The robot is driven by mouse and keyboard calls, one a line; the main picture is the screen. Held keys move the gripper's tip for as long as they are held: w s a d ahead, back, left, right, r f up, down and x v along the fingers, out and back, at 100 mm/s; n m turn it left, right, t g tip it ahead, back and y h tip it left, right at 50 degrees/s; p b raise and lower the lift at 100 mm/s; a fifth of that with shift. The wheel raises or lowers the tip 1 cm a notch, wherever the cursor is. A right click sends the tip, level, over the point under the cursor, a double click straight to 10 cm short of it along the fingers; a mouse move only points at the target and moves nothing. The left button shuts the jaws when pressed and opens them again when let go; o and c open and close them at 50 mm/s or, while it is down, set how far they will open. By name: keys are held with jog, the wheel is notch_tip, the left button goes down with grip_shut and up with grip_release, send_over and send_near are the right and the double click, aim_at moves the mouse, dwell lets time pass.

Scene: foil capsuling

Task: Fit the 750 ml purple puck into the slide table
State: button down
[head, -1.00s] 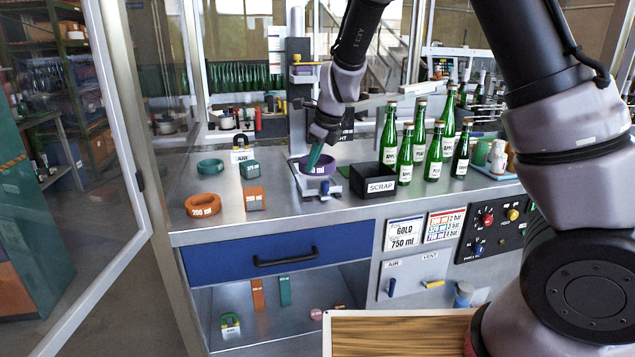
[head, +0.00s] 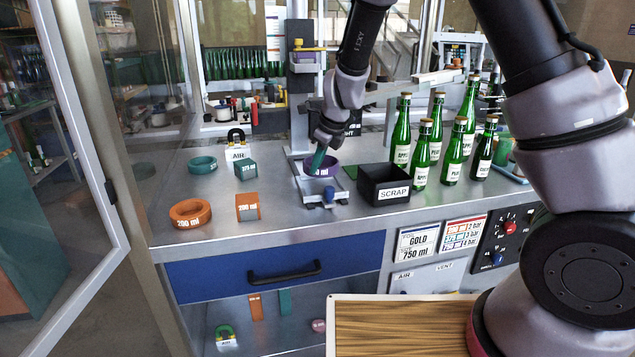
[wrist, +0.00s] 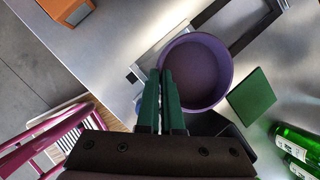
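The purple 750 ml puck (head: 322,168) is a round, shallow cup at the slide table (head: 340,186), a silver plate with a blue knob (head: 329,195) at its front. My gripper (wrist: 165,72) has its two green fingers close together over the puck's near left wall, one outside and one inside, pinching it. In the wrist view the puck (wrist: 207,72) shows its hollow side. It overlaps the slide table's metal parts there. I cannot tell whether it is fully seated or slightly above. The fingers hide part of its rim.
The black SCRAP bin (head: 384,186) stands just right of the slide table, with several green bottles (head: 421,153) behind it. Orange pieces (head: 190,213) and teal pieces (head: 203,164) lie left. A padlock (head: 237,146) stands behind them.

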jog(key=shift+f, duration=2.6)
jog(key=c, duration=1.3)
grip_release()
jog(key=shift+f, duration=0.1)
jog(key=shift+c, duration=0.2)
jog(key=s+d+r+n+y, duration=0.1)
jog(key=s+d+r+n, duration=0.15)
jog(key=d+r, duration=0.55)
jog(key=s+d+r+n, duration=0.2)
jog(key=s+d+r, duration=0.1)
jog(key=r, duration=0.9)
jog(key=s+d+r+n+t+h, duration=0.1)
jog(key=s+d+r+n+t, duration=0.1)
jog(key=s+d+r+n, duration=0.3)
jog(key=s+d+r+n+t+h, duration=0.1)
jog(key=s+d+r+n+t, duration=0.1)
jog(key=s+d+r+n, duration=0.4)
jog(key=s+d+n, duration=0.4)
jog(key=s+d, duration=0.1)
jog(key=s, duration=0.2)
jog(key=shift+d+r, duration=0.25)
jog(key=shift+d, duration=0.15)
